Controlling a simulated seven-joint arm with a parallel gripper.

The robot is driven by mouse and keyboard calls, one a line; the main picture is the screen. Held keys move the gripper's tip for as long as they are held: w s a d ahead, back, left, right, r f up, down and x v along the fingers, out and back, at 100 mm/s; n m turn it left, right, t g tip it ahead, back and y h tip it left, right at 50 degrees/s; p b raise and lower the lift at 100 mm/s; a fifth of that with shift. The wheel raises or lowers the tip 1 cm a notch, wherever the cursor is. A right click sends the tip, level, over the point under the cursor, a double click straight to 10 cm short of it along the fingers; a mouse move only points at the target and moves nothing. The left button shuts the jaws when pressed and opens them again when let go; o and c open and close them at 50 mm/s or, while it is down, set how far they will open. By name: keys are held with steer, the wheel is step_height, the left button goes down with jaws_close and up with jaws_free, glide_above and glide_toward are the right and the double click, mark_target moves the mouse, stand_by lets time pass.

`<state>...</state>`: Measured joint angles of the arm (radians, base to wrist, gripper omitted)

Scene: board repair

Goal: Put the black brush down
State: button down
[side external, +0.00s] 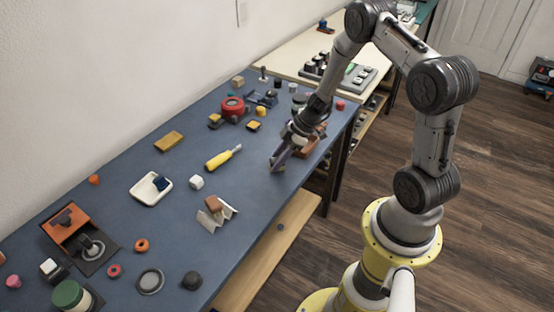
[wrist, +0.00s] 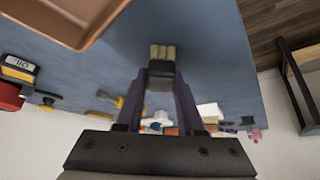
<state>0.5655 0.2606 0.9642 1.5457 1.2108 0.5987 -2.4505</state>
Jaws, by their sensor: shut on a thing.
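The black brush (wrist: 161,70), with pale tan bristles, shows in the wrist view between the two purple-grey fingers of my gripper (wrist: 160,82). My gripper is shut on it. In the side view my gripper (side external: 279,163) points down, low over the blue table (side external: 255,195) near its front edge. The brush is too small and too covered by the fingers there to make out clearly. I cannot tell whether the brush touches the table.
A brown tray (side external: 309,142) stands close beside my gripper; its rim shows in the wrist view (wrist: 75,38). A yellow screwdriver (side external: 221,158), a white cube (side external: 197,182) and a folded metal bracket (side external: 215,215) lie to the left. Bare blue surface surrounds my fingertips.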

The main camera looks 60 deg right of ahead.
steer(key=c, duration=0.5)
jaws_free()
steer(key=shift+f, duration=0.1)
